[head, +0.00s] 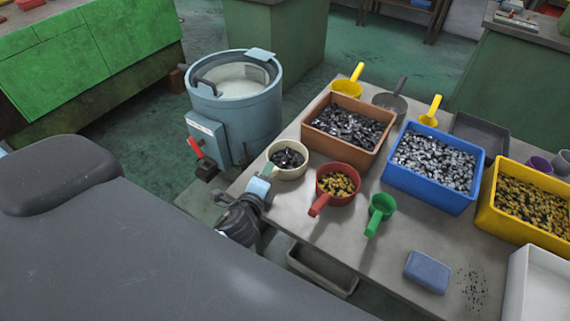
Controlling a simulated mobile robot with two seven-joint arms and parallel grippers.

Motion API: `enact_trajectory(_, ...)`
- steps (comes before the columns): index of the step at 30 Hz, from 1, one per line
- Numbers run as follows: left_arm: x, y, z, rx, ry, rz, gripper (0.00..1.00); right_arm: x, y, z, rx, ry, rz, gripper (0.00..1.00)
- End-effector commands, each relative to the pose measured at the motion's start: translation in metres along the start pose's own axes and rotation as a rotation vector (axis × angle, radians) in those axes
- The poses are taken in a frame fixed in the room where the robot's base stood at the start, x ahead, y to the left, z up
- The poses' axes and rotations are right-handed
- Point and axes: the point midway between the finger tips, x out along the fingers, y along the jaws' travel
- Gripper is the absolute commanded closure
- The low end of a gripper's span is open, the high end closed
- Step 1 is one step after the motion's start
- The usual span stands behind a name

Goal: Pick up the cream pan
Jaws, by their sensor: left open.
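The cream pan (287,174) stands upright near the left edge of the grey table, filled with dark metal pieces. My left gripper (256,196) is just below and left of it at the table edge, jaws open, close to where the pan's handle side is. A small green part and a pale blue part show between the gripper and the pan; whether the fingers touch the pan I cannot tell. The gripper hides part of this area. My right gripper is not in view.
A red pan (337,197) with yellowish pieces sits right beside the cream pan, and a green scoop (379,212) further right. Behind are a brown bin (373,163) and a blue bin (425,197). A blue-grey drum machine (251,117) stands left of the table.

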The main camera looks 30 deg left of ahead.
Motion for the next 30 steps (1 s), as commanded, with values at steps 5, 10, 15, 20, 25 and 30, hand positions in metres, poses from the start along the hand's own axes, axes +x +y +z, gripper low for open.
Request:
enact_trajectory(5,0.0119,-0.0002,0.0,-0.001,0.0,0.0,0.52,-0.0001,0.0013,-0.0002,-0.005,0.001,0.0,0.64)
enact_trajectory(10,0.0123,-0.0002,0.0001,-0.001,0.0,0.0,0.52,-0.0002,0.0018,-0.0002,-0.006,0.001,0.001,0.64)
enact_trajectory(15,0.0122,-0.0002,0.0001,-0.001,0.0,0.0,0.68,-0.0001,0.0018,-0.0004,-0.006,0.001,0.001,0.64)
enact_trajectory(20,0.0121,-0.0003,0.0001,-0.001,0.0,0.0,0.89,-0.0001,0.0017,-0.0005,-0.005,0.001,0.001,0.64)
enact_trajectory(25,0.0122,-0.002,0.0004,-0.002,0.0,-0.004,1.0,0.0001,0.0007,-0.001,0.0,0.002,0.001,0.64)
enact_trajectory(30,0.0122,-0.0025,0.0005,-0.002,0.0,-0.004,1.0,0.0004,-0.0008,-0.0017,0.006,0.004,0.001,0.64)
